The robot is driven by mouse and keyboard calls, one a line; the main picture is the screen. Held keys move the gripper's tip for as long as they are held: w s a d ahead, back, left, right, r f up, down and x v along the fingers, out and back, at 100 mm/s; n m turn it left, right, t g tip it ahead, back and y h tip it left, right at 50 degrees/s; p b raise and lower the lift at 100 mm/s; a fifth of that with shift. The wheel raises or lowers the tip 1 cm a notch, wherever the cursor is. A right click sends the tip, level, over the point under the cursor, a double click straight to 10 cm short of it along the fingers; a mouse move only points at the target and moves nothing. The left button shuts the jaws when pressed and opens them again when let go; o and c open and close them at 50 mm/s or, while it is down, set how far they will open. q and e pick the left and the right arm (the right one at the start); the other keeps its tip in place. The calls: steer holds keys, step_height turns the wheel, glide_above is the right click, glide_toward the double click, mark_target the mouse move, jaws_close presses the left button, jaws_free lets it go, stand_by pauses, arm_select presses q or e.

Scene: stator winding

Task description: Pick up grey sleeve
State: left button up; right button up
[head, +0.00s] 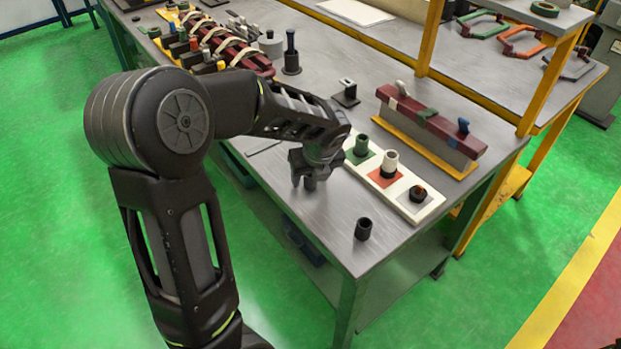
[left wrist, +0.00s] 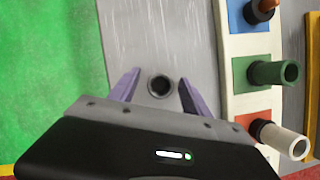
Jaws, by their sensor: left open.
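My left gripper (head: 308,175) is open and points down over the near edge of the grey table. In the left wrist view a dark grey sleeve (left wrist: 160,86), seen end-on with its hollow top, stands between the two spread purple fingers with a gap on each side. In the head view this sleeve (head: 310,184) is mostly hidden by the gripper. A second dark sleeve (head: 363,229) stands upright near the table's front corner, apart from the gripper.
A white tray (head: 428,208) with coloured squares stands close to the right of my gripper. A dark red block (head: 430,122) stands behind.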

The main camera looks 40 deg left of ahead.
arm_select(q)
steer(key=shift+c, duration=0.5)
jaws_close()
stand_by(0.3)
